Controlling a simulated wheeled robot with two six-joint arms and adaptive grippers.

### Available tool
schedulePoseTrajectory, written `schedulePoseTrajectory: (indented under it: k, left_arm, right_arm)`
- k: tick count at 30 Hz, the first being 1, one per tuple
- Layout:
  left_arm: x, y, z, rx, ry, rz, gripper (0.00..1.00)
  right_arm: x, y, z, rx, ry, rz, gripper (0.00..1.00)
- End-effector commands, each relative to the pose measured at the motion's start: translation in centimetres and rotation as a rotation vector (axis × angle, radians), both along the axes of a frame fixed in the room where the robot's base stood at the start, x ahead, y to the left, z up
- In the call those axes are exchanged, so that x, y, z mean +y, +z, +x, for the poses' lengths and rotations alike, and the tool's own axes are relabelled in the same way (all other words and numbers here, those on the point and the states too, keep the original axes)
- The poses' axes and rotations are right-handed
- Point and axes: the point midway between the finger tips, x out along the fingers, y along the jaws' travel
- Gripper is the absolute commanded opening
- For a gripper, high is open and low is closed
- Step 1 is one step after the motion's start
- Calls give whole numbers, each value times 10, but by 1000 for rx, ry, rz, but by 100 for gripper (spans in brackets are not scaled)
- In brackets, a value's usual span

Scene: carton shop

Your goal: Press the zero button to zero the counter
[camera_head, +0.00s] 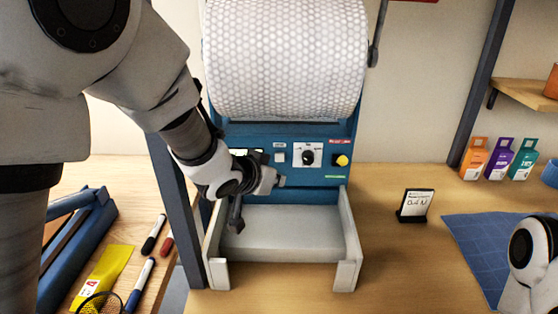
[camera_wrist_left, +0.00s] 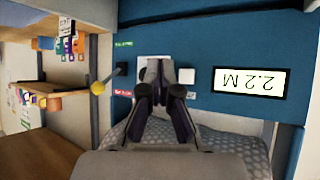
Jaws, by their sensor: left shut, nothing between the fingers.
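The blue counter panel (camera_head: 325,180) sits under a big roll of bubble wrap. Its white square button (camera_head: 280,157) is left of a black dial (camera_head: 307,155); the button also shows in the left wrist view (camera_wrist_left: 187,75). The counter display (camera_wrist_left: 249,82) reads 2.2 M, upside down in that view, and my arm partly hides it in the head view. My left gripper (camera_head: 281,181) is shut and empty, just below the button in the head view. In the wrist view its fingertips (camera_wrist_left: 160,94) are beside the button; contact cannot be told.
A yellow knob (camera_head: 342,160) is at the panel's right. The bubble wrap roll (camera_head: 285,60) hangs above and a grey tray (camera_head: 290,247) lies below. A small card stand (camera_head: 415,204) and a blue mat (camera_head: 490,245) are to the right. Several markers lie left.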

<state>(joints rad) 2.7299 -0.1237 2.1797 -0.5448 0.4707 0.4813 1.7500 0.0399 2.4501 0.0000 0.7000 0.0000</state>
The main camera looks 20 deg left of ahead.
Motion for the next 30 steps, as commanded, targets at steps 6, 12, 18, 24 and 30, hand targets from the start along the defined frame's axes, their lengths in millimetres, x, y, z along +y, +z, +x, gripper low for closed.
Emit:
schedulePoseTrajectory:
  k: [6,12,18,24,30]
  left_arm:
    - [9,3,31,0,0,-1,0]
    - [13,1,46,2,0,0,0]
    - [14,0,48,1,-1,1,0]
    - [14,0,48,1,-1,1,0]
    - [14,0,48,1,-1,1,0]
  right_arm:
    - [0,6,0,0,0,0,40]
    - [0,11,0,0,0,0,40]
    - [0,11,0,0,0,0,40]
    - [0,11,0,0,0,0,40]
    - [0,11,0,0,0,0,40]
